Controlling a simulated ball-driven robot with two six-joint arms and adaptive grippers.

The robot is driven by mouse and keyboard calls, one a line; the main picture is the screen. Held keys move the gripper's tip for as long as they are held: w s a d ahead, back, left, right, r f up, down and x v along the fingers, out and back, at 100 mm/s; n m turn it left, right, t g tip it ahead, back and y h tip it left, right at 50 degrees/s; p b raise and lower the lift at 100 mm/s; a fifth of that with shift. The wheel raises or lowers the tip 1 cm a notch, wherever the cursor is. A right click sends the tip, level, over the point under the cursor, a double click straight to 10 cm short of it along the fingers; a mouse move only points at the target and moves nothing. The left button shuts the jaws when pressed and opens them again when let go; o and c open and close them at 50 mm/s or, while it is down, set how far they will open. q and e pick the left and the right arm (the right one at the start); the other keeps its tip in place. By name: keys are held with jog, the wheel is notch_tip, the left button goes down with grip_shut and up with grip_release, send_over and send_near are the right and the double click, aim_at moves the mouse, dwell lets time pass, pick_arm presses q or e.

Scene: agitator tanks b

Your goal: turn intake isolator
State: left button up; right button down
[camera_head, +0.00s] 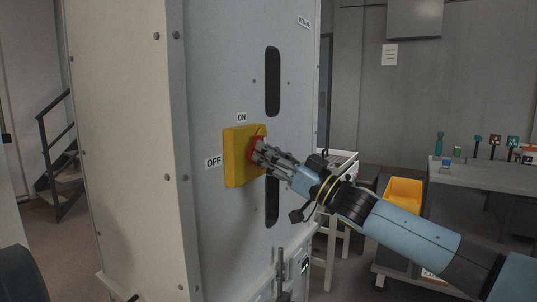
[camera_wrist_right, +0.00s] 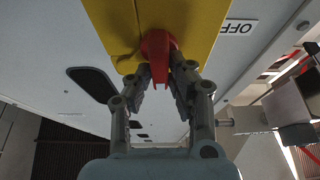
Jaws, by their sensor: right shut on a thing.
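The intake isolator is a yellow box (camera_head: 238,160) with a red handle (camera_head: 256,150), mounted on the grey cabinet's front. An ON label (camera_head: 241,117) is above it and an OFF label (camera_head: 213,162) is to its left. My right gripper (camera_head: 262,153) is at the red handle, its fingers shut on it. In the right wrist view the red handle (camera_wrist_right: 160,50) sits between the two fingers of my right gripper (camera_wrist_right: 160,80), in front of the yellow box (camera_wrist_right: 190,15). The fingers hide part of the handle in the head view. My left gripper is not in view.
The tall grey cabinet (camera_head: 215,60) has dark slots (camera_head: 272,82) above and below the isolator. A yellow bin (camera_head: 402,192) and a bench (camera_head: 485,176) with small items stand at right. Stairs (camera_head: 60,165) are at far left.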

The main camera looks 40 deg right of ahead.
jog(key=shift+s+a+f+n+g+y+b, duration=0.15)
jog(key=shift+n+g+y, duration=0.85)
jog(key=shift+n, duration=2.65)
jog(key=shift+w+a+f+n+g+y+b, duration=0.15)
jog(key=shift+n+g+y, duration=0.2)
jog(key=shift+n+g, duration=2.35)
jog(key=shift+s+f+n+g+y+b, duration=0.25)
jog(key=shift+n+y, duration=0.4)
jog(key=shift+n, duration=4)
jog(key=shift+w+r, duration=0.1)
jog(key=shift+r, duration=0.05)
jog(key=c, duration=1.2)
grip_release()
jog(key=shift+c, duration=0.2)
jog(key=shift+d, duration=0.1)
